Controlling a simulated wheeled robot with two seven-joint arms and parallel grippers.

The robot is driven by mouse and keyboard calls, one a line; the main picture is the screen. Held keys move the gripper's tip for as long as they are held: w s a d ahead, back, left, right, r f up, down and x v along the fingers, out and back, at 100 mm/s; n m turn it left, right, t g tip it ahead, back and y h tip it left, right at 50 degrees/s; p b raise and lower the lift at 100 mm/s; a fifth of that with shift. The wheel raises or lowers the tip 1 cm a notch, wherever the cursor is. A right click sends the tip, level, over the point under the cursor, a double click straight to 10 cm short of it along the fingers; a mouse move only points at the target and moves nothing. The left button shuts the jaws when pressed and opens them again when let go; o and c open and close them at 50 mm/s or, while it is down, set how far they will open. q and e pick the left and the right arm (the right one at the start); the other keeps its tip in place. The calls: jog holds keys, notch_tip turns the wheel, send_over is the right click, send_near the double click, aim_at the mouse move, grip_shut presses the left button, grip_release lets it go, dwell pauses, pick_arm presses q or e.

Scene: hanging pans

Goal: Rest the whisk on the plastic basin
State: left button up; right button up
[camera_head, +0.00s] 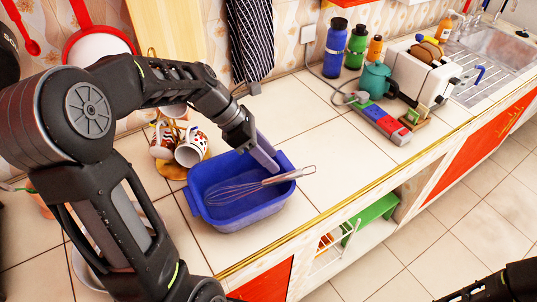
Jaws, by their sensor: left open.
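The blue plastic basin (223,213) stands on the tiled counter near its front edge. The whisk (245,188) lies across the basin, its wire loops inside and its metal handle leaning over the right rim. My left gripper (266,160) is open and just above the basin's back right side, close behind the whisk's handle. I see no part of the whisk held between its fingers. Of my right arm only a dark part shows at the bottom right corner; its gripper is out of view.
Patterned mugs (192,147) on a stand are just behind the basin on the left. A toaster (418,73), a teal kettle (377,80) and bottles (336,47) stand farther right. The counter right of the basin is clear. A sink (490,52) is at the far right.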

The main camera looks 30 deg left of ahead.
pick_arm(q)
jog(key=v, duration=0.7)
jog(key=shift+s+a+r+b, duration=0.15)
jog(key=shift+a+r+b, duration=0.1)
jog(key=shift+b, duration=0.15)
